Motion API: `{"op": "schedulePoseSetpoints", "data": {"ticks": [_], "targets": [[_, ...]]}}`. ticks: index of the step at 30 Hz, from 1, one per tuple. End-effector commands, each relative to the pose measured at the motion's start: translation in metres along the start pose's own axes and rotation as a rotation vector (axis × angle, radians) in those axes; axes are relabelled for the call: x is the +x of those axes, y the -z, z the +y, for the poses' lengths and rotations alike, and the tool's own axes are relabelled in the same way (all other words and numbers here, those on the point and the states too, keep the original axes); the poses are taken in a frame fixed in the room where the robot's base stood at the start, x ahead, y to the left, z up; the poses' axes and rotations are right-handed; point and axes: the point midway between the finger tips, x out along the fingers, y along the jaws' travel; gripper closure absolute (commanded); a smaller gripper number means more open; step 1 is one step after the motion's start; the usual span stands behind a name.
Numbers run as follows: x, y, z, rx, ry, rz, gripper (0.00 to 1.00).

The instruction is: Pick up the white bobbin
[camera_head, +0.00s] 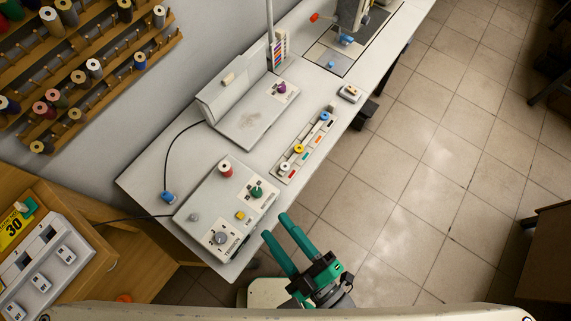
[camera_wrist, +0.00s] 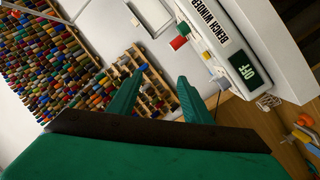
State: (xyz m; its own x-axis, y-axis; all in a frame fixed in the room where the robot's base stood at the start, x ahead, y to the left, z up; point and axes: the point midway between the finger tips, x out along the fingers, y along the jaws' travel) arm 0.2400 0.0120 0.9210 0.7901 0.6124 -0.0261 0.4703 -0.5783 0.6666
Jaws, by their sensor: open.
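The white bobbin (camera_head: 285,168) sits at the near end of a narrow pale tray (camera_head: 292,160) on the white bench. A yellow bobbin (camera_head: 299,148) and a blue bobbin (camera_head: 325,116) sit farther along the same tray. My gripper (camera_head: 276,226) is open and empty, with its green fingers off the bench's near right edge, apart from the white bobbin. In the wrist view the open fingers (camera_wrist: 160,78) point toward a thread-spool rack, and I cannot make out the white bobbin there.
A bench winder (camera_head: 205,215) with a red spool (camera_head: 226,170) and green knob (camera_head: 256,192) stands left of the tray. A flat grey machine (camera_head: 255,110) is behind it. Spool racks (camera_head: 85,70) hang on the wall. Tiled floor (camera_head: 430,190) lies open at right.

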Motion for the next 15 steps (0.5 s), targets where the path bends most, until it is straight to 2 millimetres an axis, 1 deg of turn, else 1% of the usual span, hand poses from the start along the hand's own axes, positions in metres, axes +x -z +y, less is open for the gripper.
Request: {"op": "schedulePoseSetpoints", "data": {"ticks": [1,4,8,11,15], "targets": [[0.002,0.005,-0.002,-0.074,0.070,0.063,0.55],[0.002,0.014,-0.009,-0.221,0.205,0.190,0.55],[-0.001,0.018,-0.020,-0.407,0.382,0.357,0.55],[-0.006,0.017,-0.028,-0.545,0.520,0.489,0.55],[-0.012,0.005,-0.034,-0.737,0.715,0.667,0.55]]}}
